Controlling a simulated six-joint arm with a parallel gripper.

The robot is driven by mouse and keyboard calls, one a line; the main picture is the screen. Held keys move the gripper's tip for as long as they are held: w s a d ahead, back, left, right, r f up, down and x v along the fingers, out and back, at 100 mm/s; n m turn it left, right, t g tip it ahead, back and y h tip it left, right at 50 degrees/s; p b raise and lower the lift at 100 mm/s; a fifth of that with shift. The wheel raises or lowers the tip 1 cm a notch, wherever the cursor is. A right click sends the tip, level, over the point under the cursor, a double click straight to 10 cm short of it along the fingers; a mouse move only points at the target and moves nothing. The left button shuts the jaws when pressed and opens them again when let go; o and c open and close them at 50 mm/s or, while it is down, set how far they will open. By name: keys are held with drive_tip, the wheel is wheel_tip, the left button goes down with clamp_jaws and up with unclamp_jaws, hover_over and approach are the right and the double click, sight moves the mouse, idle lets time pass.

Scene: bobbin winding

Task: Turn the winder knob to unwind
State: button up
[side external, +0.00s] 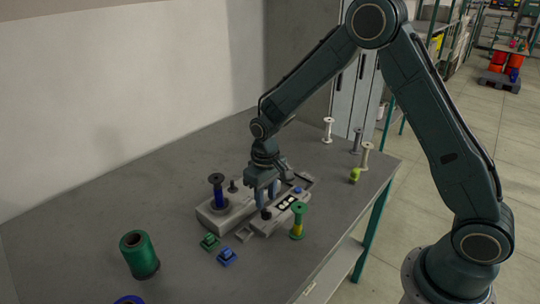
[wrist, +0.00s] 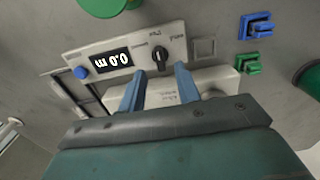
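The winder (side external: 208,222) is a light grey machine on the table, with a dark-flanged bobbin of blue thread (side external: 218,193) upright at its left end. Its black winder knob (wrist: 160,58) sits on a light panel between small printed labels. A display (wrist: 112,62) beside it reads 0.0 m, upside down in the wrist view. My gripper (wrist: 160,76) is open, its two blue fingers apart, with the knob just past the fingertips and roughly between them. In the side view my gripper (side external: 266,198) points down over the winder. Contact with the knob cannot be told.
A blue button (wrist: 82,73) is on the panel. A green clip (side external: 209,242) and a blue clip (side external: 227,257) lie in front. A green-and-yellow bobbin (side external: 298,221) stands close right. A large green spool (side external: 139,256) stands left. Several bobbins stand at the back right.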

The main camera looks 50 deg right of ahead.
sight(266, 209)
drive_tip(key=shift+f, duration=2.15)
clamp_jaws()
